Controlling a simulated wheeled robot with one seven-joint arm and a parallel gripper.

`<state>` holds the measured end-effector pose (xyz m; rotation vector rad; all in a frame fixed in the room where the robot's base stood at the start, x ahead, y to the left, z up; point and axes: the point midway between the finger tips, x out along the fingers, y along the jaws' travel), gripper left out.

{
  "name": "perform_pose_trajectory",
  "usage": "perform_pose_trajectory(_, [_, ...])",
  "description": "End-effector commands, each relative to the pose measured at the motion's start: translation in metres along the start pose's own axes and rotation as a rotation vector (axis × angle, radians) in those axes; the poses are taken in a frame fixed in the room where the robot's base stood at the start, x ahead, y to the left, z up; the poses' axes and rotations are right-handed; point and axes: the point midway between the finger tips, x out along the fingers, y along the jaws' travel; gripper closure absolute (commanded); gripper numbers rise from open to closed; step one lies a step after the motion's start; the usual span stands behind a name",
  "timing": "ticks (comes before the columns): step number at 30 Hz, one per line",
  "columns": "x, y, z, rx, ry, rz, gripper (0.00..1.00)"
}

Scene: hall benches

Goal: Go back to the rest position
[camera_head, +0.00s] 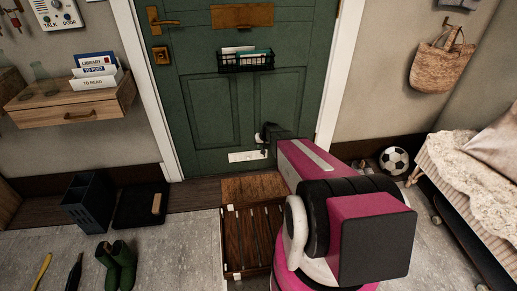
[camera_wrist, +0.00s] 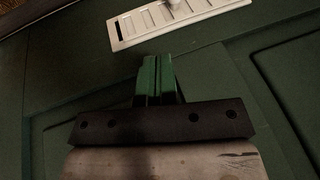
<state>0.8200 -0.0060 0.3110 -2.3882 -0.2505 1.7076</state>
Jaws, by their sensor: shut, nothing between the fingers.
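My gripper (camera_wrist: 158,76) is shut and empty in the wrist view, with its two green fingers side by side. It is in front of the green door (camera_wrist: 215,85), close to a white slatted plate (camera_wrist: 175,22) with a small white knob. In the head view the dark gripper (camera_head: 268,134) is low in front of the green door (camera_head: 212,110), at the end of my extended magenta arm. The white plate (camera_head: 246,156) is on the lower door just below it. I cannot tell whether the fingertips touch the door.
A wire basket (camera_head: 246,63) hangs on the door. A drawer shelf (camera_head: 75,105) is at left, a bench (camera_head: 470,190) at right. A slatted wooden crate (camera_head: 232,235), green boots (camera_head: 118,262), a dark rack (camera_head: 88,200) and a football (camera_head: 394,160) are on the floor.

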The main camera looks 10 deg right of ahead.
Motion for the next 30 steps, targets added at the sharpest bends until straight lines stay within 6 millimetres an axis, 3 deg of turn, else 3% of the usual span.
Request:
perform_pose_trajectory(11, [0.0,0.0,0.0,0.0,0.0,0.0,1.0])
perform_pose_trajectory(14, [-0.009,-0.003,0.005,-0.003,-0.006,0.002,1.0])
perform_pose_trajectory(17, [-0.038,-0.013,0.023,-0.01,-0.029,0.011,1.0])
perform_pose_trajectory(20, [-0.087,-0.029,0.052,-0.021,-0.07,0.031,1.0])
perform_pose_trajectory(30, [-0.266,-0.071,0.177,-0.033,-0.239,0.159,1.0])
